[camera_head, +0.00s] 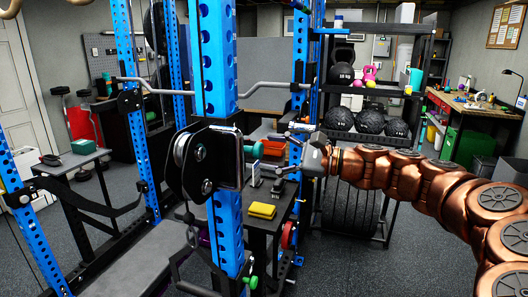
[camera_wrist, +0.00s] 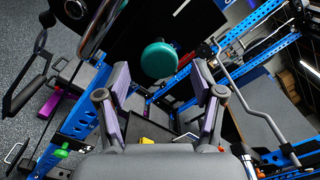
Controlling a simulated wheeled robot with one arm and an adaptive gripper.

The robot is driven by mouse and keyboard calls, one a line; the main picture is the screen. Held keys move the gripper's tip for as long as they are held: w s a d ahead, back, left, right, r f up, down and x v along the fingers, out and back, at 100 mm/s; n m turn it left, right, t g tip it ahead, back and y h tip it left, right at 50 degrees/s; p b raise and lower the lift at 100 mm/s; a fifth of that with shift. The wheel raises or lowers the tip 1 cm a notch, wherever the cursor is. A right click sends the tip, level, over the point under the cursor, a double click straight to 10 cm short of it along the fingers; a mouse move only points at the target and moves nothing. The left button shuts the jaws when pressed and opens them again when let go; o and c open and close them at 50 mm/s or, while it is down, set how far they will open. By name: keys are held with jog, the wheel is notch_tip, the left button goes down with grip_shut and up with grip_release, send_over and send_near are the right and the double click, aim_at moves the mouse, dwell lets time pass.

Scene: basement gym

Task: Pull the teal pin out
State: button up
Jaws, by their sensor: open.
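The teal pin's round knob (camera_wrist: 158,59) shows in the wrist view, ahead of and between my two fingers. In the head view a small part of the teal knob (camera_head: 257,150) shows just right of the black and metal pulley bracket on the blue rack post. The pin's shaft is hidden. My gripper (camera_head: 273,153) is just right of the knob in the head view, pointing left at it. Its fingers (camera_wrist: 160,68) are spread wide in the wrist view, with nothing held. They look apart from the knob.
The blue post (camera_head: 226,225) and pulley bracket (camera_head: 203,160) stand close to my gripper. A yellow block (camera_head: 262,211) lies on a dark table below. Another green knob (camera_head: 250,282) sits low on the post. A rack with black balls (camera_head: 369,120) stands behind my arm.

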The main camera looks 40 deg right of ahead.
jog(key=v, duration=0.9)
jog(key=shift+s, duration=0.15)
